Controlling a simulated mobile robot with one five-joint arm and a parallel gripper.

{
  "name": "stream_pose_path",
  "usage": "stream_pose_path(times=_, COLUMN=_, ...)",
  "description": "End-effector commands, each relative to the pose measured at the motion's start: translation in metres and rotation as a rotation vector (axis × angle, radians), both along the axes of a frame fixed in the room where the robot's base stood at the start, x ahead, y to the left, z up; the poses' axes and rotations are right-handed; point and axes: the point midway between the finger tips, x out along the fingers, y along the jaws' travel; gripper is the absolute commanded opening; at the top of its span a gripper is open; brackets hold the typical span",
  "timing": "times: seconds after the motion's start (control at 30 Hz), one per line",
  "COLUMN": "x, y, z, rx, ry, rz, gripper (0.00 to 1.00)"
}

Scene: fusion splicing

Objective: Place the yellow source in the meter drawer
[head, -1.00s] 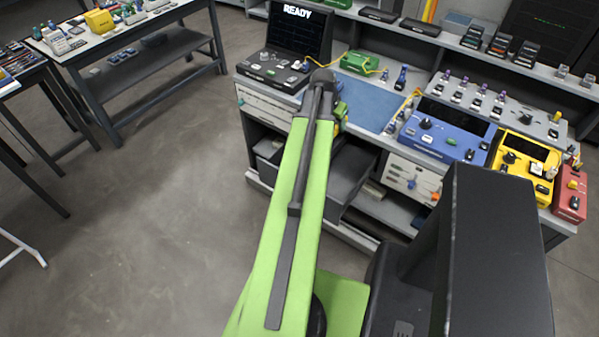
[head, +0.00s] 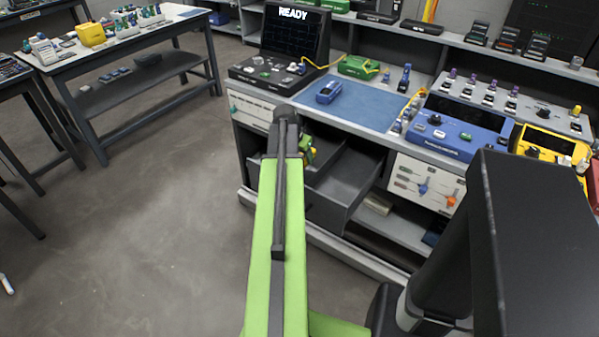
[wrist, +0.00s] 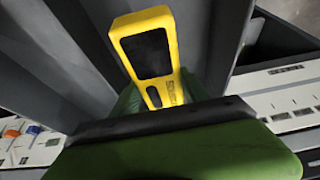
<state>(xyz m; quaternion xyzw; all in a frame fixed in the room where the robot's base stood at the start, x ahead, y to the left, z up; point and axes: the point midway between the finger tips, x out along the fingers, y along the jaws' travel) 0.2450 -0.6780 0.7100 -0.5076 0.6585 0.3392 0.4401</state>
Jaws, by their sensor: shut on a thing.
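The yellow source (wrist: 146,45), a slim handheld unit with a dark screen, is in my gripper (wrist: 160,95) in the wrist view. The green jaws are shut on its lower part, and its screen end stands clear of them. In the head view my gripper (head: 306,150) is at the bench front, over the left part of an open dark grey drawer (head: 352,183). My arm hides part of this drawer and most of the source. Grey drawer-like walls lie behind the source in the wrist view. I cannot tell whether the source touches the drawer.
A blue handheld unit (head: 329,91) lies on the blue mat (head: 365,107) above the drawer. A splicer with a READY screen (head: 295,35) stands at left. A white panel with knobs (head: 426,184) is right of the drawer. Open floor lies to the left.

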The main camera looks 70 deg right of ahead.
Motion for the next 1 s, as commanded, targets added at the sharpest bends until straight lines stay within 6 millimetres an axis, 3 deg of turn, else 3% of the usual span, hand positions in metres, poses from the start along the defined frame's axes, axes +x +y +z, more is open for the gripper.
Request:
stream_pose_path(times=0.27, x=0.01, y=0.003, z=-0.009, rx=0.0, ry=0.001, rz=-0.001, gripper=0.0)
stream_pose_path(times=0.5, x=0.01, y=0.003, z=-0.049, rx=0.0, ry=0.0, rz=0.0, gripper=0.0)
stream_pose_path(times=0.9, x=0.01, y=0.003, z=-0.05, rx=0.0, ry=0.0, rz=0.0, gripper=0.0)
stream_pose_path(times=0.93, x=0.01, y=0.003, z=-0.049, rx=0.0, ry=0.0, rz=0.0, gripper=0.56)
stream_pose_path(times=1.0, x=0.01, y=0.003, z=-0.048, rx=0.0, ry=0.0, rz=0.0, gripper=0.66)
